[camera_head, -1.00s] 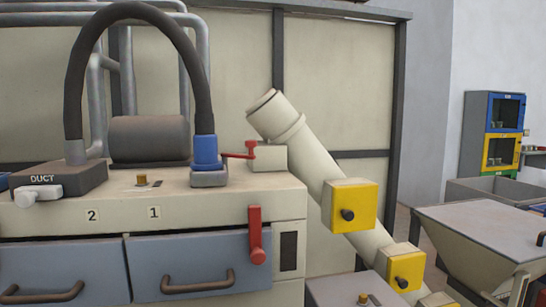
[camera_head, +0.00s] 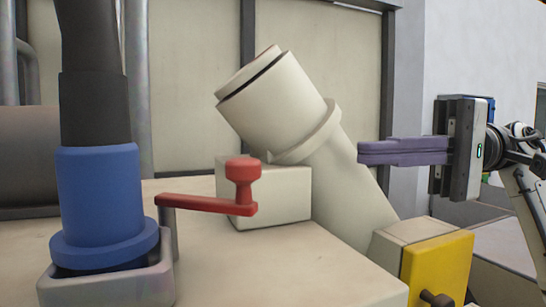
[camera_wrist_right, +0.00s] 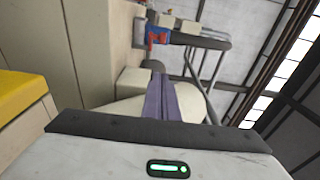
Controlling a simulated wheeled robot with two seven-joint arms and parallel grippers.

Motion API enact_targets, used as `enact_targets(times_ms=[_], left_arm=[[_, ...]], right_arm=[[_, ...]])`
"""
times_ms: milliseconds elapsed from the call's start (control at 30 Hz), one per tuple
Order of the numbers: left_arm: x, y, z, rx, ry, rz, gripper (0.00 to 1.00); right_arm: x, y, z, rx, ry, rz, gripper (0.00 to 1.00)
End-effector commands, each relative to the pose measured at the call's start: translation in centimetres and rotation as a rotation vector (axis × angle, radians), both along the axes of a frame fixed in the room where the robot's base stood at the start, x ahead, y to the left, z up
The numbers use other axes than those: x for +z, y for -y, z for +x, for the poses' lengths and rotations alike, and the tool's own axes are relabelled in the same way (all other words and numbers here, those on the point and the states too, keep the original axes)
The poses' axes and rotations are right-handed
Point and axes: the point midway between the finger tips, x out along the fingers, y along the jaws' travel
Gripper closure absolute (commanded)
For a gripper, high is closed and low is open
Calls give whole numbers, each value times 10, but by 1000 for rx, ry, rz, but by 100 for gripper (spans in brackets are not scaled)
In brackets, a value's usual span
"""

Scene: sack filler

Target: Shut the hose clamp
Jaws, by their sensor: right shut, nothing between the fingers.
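The red clamp lever (camera_head: 212,204) lies level, with its pivot post beside the blue hose cuff (camera_head: 97,205) and an upright red knob (camera_head: 243,182) at its right end. The knob stands in front of a cream block (camera_head: 280,193). The cuff sits in a grey socket (camera_head: 110,285) with the dark hose rising from it. My right gripper (camera_head: 364,152) is shut and empty, pointing left, to the right of the knob and apart from it. Its purple fingers (camera_wrist_right: 160,95) show in the right wrist view, with the red and blue parts (camera_wrist_right: 157,35) small beyond them. My left gripper is out of view.
A slanted cream pipe (camera_head: 285,105) stands behind the block, close to my right fingers. A yellow box (camera_head: 437,270) is below my right gripper. The cream machine top (camera_head: 270,265) in front of the lever is clear.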

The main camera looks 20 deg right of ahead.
Motion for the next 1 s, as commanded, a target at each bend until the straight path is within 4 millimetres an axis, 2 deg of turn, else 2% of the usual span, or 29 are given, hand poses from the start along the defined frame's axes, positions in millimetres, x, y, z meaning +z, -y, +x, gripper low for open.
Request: enact_targets(times_ms=[167, 500, 733, 1000], left_arm=[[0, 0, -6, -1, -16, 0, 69], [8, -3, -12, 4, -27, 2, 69], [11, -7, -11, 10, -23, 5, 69], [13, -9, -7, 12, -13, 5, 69]], right_arm=[[1, -28, 1, 6, 0, -1, 100], [2, -100, 5, 7, -2, 2, 100], [0, -121, -16, 3, -2, 1, 100], [0, -126, -21, 3, -4, 3, 100]])
